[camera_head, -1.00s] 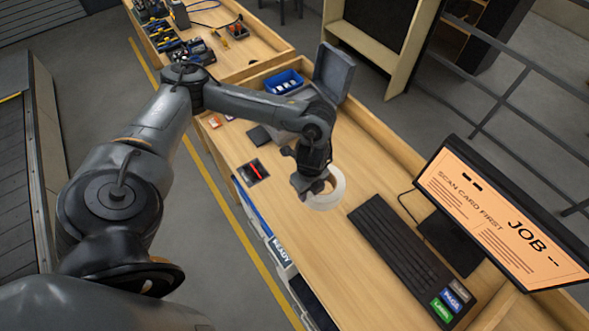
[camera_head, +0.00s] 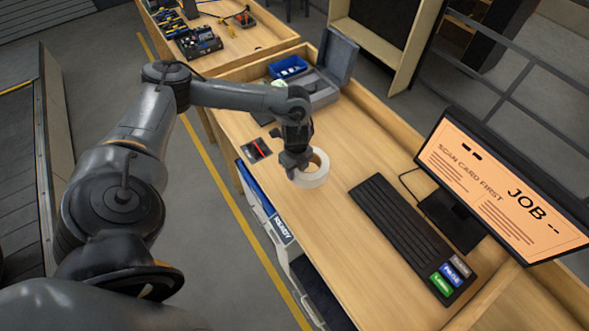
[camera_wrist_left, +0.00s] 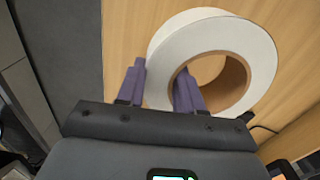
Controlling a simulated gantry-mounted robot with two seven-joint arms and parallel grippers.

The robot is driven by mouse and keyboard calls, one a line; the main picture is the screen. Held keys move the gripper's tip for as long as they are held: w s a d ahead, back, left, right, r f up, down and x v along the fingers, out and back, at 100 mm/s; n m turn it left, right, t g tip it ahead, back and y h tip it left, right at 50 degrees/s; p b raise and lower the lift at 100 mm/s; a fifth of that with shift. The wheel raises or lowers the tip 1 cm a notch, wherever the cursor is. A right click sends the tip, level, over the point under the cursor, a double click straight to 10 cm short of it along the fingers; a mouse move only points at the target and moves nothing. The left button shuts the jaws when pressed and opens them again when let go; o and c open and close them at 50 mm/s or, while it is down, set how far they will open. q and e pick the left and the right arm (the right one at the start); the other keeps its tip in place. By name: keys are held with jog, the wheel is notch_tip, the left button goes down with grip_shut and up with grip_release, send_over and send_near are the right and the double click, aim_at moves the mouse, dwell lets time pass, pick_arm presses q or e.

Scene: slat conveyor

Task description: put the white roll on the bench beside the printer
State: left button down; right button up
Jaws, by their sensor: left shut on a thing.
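The white roll (camera_head: 318,178) has a brown cardboard core and is low over the wooden bench (camera_head: 345,290), left of the keyboard. I cannot tell whether it touches the bench. My left gripper (camera_head: 293,172) is shut on the roll's wall. In the left wrist view the roll (camera_wrist_left: 258,60) sits between the gripper's fingers (camera_wrist_left: 160,88), one outside it and one in its core. A grey box with a raised lid (camera_head: 323,93), perhaps the printer, stands farther back, partly hidden by my left arm. My right gripper is not in view.
A black keyboard (camera_head: 402,228) and a monitor (camera_head: 505,185) are to the right. A dark tray with a red item (camera_head: 257,150) lies left of the roll, and a blue bin (camera_head: 287,67) is at the back. Bare wood lies in front of the roll.

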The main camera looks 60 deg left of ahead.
pick_arm(q)
jog(key=a+f, duration=0.1)
jog(key=w+a+f, duration=0.1)
jog(key=a, duration=0.1)
jog(key=shift+w, duration=0.1)
jog(key=shift+f+p, duration=0.35)
jog(key=shift+f, duration=1.65)
jog(key=shift+f, duration=0.1)
jog(key=c, duration=0.7)
grip_release()
jog(key=shift+c, duration=0.2)
